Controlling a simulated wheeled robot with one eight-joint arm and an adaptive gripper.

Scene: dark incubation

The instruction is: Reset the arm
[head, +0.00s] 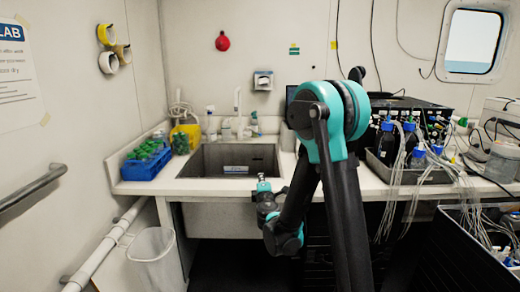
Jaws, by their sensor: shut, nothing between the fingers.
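My arm (334,130), teal and black, stands in the middle of the head view, raised and bent at a high elbow. Its forearm comes down to the left, to a teal wrist (283,238). My gripper (262,184) is small in the view, in front of the counter edge below the sink. Its fingers are together and hold nothing that I can see. Part of the counter and the space behind the arm are hidden by it.
A white counter (190,187) holds a sink (236,147) and a blue tray (146,172) of green-capped items. At right are bottles with blue caps (418,152) and loose tubing. A white bin (154,255) stands at lower left, a black crate (455,255) at lower right.

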